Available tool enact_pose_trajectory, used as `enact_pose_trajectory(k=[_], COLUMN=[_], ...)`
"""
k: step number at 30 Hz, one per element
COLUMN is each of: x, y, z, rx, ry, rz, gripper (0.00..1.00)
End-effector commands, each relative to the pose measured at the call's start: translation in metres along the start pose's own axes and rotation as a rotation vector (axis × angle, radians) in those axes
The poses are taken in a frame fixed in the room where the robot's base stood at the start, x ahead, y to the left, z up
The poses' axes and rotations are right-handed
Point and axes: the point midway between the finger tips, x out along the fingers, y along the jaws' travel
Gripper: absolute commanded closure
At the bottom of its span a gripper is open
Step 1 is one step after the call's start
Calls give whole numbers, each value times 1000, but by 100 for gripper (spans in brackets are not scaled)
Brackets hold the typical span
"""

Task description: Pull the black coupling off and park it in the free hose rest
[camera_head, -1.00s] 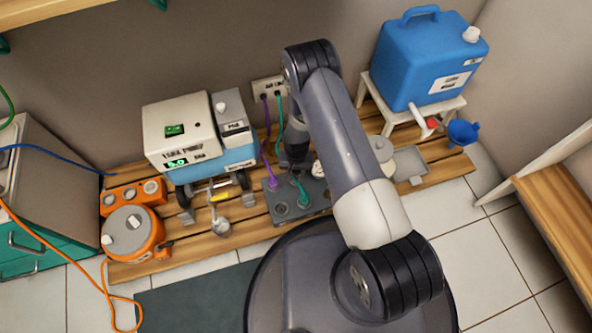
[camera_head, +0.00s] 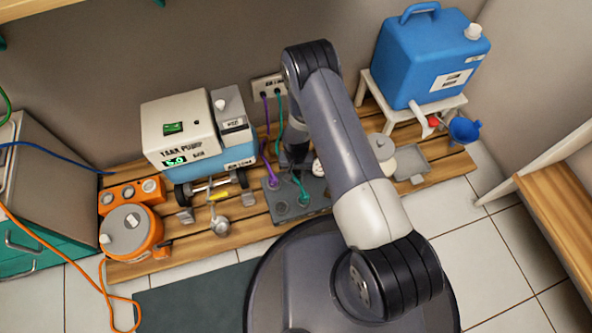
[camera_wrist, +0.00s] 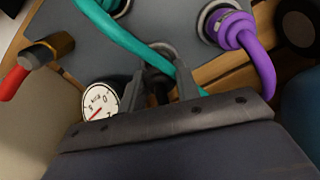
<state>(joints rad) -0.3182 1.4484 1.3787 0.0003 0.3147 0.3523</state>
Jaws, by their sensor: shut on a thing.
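My gripper (camera_wrist: 160,88) is shut on a dark piece between its fingers in the wrist view, apparently the black coupling (camera_wrist: 158,94), mostly hidden by the fingers. In the head view my arm covers much of the gripper (camera_head: 296,158), which is low behind the grey block (camera_head: 316,208). A metal ring (camera_wrist: 163,48) shows just beyond the fingertips. A teal hose (camera_wrist: 130,40) crosses close to the fingertips. A purple coupling (camera_wrist: 228,28) sits in another ring on the block. An empty-looking round socket (camera_head: 282,208) is at the block's front left. I cannot tell whether the held coupling is seated.
A round gauge (camera_wrist: 100,101) and a red-handled valve (camera_wrist: 30,66) stand left of the fingers. The white and blue pump (camera_head: 182,130) stands left of the block, the blue tank (camera_head: 415,62) at right. Purple and teal hoses run to the wall plate (camera_head: 268,87).

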Motion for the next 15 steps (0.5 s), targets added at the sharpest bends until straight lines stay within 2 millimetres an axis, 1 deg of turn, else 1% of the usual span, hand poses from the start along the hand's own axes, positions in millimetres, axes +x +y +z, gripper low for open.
enact_pose_trajectory(k=[10,14,15], x=[7,6,6], y=[0,0,0], z=[0,0,0], rx=[0,0,0], ry=[0,0,0], rz=[0,0,0], gripper=[93,93,68])
